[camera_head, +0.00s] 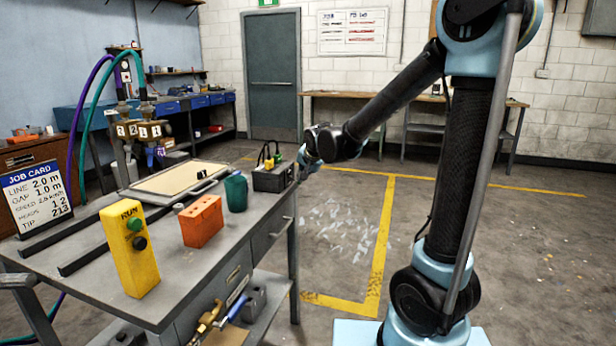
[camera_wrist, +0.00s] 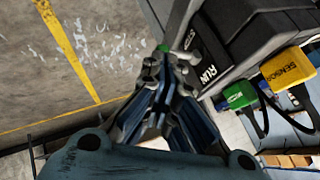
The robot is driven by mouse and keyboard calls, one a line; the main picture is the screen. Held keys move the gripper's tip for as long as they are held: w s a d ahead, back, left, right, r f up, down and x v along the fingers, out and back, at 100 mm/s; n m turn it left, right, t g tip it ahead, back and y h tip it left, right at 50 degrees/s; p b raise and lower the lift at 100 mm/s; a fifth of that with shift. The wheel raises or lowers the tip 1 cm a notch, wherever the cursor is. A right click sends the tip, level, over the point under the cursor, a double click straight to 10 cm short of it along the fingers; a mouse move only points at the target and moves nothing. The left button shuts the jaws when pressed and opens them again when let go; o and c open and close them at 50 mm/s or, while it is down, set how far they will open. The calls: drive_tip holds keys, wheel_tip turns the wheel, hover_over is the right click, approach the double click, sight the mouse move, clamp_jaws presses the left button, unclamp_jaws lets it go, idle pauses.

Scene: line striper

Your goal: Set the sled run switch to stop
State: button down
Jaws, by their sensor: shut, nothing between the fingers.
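A dark control box (camera_head: 270,178) stands at the far right end of the bench in the head view. In the wrist view the box (camera_wrist: 232,28) carries a label reading RUN (camera_wrist: 209,66). A small green spot (camera_wrist: 163,47), perhaps part of a switch, shows right at my fingertips beside the box. My gripper (camera_wrist: 165,58) is shut and empty. In the head view my gripper (camera_head: 309,160) is at the box's right end. The fingers cover part of the green spot, so I cannot tell the switch's position or whether they touch it.
A green plug (camera_wrist: 239,95) and a yellow SENSOR plug (camera_wrist: 287,67) with cables are beside the box. A yellow RUN button post (camera_head: 133,250), an orange brick (camera_head: 202,222) and a green cup (camera_head: 236,193) stand on the bench. Floor right of the bench is clear.

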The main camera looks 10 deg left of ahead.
drive_tip(key=shift+a, duration=0.1)
drive_tip(key=shift+w+a+r, duration=0.15)
drive_tip(key=shift+a+r, duration=0.2)
drive_tip(key=shift+a, duration=0.2)
drive_tip(key=d+v, duration=0.1)
drive_tip(key=v, duration=1.2)
drive_tip(key=shift+s+d+f, duration=0.15)
drive_tip(key=shift+s+d, duration=0.2)
drive_tip(key=shift+d, duration=0.1)
